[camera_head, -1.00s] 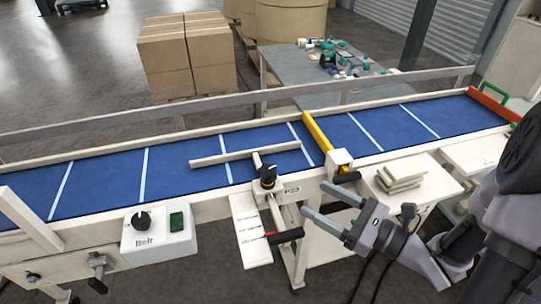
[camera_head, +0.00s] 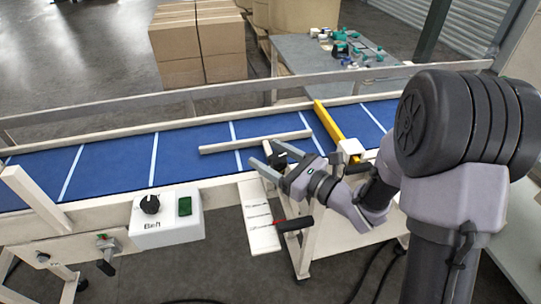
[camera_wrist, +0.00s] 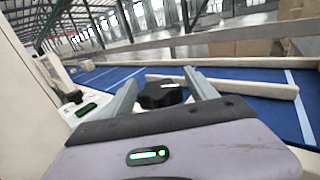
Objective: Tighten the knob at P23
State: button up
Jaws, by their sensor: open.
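The black knob (camera_wrist: 160,95) shows in the wrist view between the two grey fingers of my gripper (camera_wrist: 161,79). It has a small white mark on its top. The fingers stand apart on either side of it; I cannot tell whether they touch it. In the head view my gripper (camera_head: 264,153) is over the near edge of the belt, at the base of the cream guide bar (camera_head: 255,142), and largely hides the knob. The P23 label is hidden behind my gripper.
A white box marked Belt (camera_head: 166,217) with a black dial and green switch is at the left. A white scale plate (camera_head: 260,220) and a black handle (camera_head: 296,224) hang below my gripper. A yellow bar (camera_head: 331,128) crosses the blue belt (camera_head: 110,163) to the right.

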jog(key=shift+c, duration=0.3)
jog(key=c, duration=1.3)
jog(key=shift+f, duration=0.1)
